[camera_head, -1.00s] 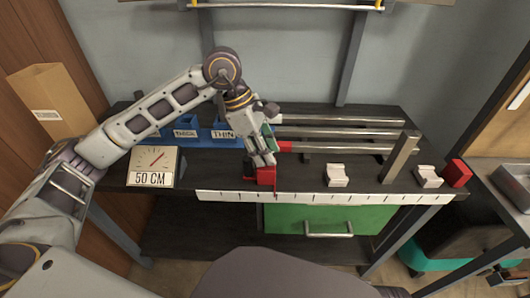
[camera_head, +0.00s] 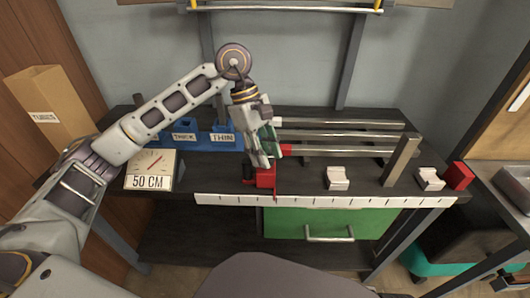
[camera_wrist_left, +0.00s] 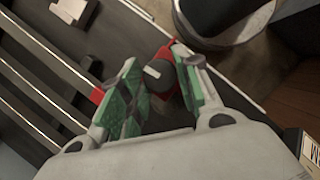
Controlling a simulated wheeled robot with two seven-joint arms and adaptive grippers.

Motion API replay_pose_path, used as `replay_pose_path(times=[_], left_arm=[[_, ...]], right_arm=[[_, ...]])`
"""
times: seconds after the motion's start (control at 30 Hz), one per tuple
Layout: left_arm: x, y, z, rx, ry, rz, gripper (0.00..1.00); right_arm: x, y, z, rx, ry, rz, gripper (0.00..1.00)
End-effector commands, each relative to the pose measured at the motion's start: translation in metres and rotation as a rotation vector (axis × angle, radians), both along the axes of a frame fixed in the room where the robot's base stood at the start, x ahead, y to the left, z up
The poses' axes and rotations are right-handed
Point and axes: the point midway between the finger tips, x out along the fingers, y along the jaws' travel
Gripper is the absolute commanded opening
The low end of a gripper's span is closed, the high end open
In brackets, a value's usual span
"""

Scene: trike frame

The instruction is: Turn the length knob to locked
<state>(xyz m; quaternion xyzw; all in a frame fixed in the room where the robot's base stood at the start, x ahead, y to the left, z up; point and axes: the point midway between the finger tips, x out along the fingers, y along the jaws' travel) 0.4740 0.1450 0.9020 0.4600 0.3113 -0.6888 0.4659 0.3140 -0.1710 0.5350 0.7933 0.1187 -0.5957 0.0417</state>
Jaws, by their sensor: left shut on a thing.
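The length knob (camera_wrist_left: 161,75) is a dark round knob with a white mark on its face, on the red length stop. It lies between the green-padded fingers of my left gripper (camera_wrist_left: 157,95), which are shut on it. In the head view the red stop (camera_head: 266,178) stands at the back edge of the white ruler, towards its left, and my left gripper (camera_head: 264,157) reaches down onto it from above. There the fingers partly cover the stop. A dark jointed part at the lower right edge looks like my right gripper (camera_head: 496,283); its jaws are not clear.
A sign reading 50 CM (camera_head: 149,182) stands left of the ruler (camera_head: 330,201). Blue bins (camera_head: 222,138) and metal tubes (camera_head: 340,135) lie behind.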

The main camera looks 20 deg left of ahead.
Motion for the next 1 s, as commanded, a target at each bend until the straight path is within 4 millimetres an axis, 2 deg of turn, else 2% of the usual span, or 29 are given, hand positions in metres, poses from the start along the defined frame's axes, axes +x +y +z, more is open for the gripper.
replay_pose_path(times=[0.27, 0.3, 0.43, 0.8, 1.0], left_arm=[[0.0007, 0.0004, 0.0007, 0.0, -0.003, 0.002, 0.09], [0.0007, 0.0003, 0.0008, 0.0, -0.003, 0.002, 0.38], [0.0004, 0.0003, 0.0006, 0.0, -0.002, 0.002, 0.54], [0.0004, 0.0004, 0.0011, 0.001, -0.001, 0.001, 0.54], [0.0022, 0.0037, 0.01, 0.0, -0.003, 0.002, 0.54]], right_arm=[[0.0009, 0.0001, -0.0001, 0.0, -0.002, 0.0, 0.4], [0.0009, 0.0001, 0.0, 0.0, -0.002, 0.0, 0.4], [0.0011, 0.0002, -0.0002, 0.001, -0.003, 0.0, 0.4], [0.0023, -0.0001, 0.0001, -0.002, -0.005, 0.002, 0.4], [0.0016, 0.0, -0.0002, 0.0, -0.003, 0.0, 0.4]])
